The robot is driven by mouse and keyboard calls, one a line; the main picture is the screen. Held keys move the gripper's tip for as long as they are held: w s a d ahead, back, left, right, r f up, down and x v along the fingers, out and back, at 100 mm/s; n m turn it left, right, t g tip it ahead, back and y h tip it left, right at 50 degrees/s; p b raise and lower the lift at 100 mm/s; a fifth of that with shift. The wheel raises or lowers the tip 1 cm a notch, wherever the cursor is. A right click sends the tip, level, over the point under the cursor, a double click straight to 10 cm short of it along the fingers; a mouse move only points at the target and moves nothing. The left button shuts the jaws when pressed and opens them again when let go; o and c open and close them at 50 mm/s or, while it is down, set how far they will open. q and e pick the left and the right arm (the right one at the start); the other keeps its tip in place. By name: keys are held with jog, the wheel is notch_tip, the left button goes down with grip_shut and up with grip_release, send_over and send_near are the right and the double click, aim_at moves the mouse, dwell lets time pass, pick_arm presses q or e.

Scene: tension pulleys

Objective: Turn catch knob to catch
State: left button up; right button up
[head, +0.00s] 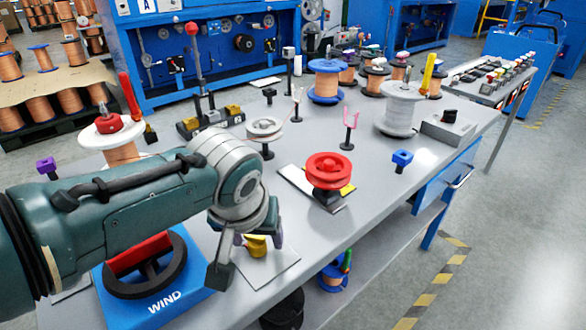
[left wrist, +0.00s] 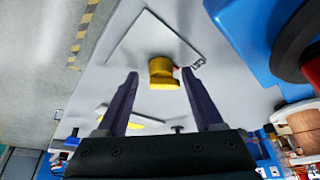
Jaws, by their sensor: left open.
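A yellow knob (head: 257,247) stands on a pale grey plate (head: 275,265) on the bench, partly hidden by my left arm in the head view. Contact cannot be told. My right gripper is in no view.
A blue WIND unit (head: 165,305) with a black ring and red part sits left of the plate. A red pulley (head: 328,170) on a stand is to its right. Spools, pink forks and a blue clip (head: 402,158) stand farther back. The bench's front edge is close to the plate.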

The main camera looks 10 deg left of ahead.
pick_arm(q)
jog(key=p+v, duration=0.6)
jog(key=v, duration=0.3)
jog(key=shift+s+r, duration=0.2)
jog(key=shift+r, duration=0.2)
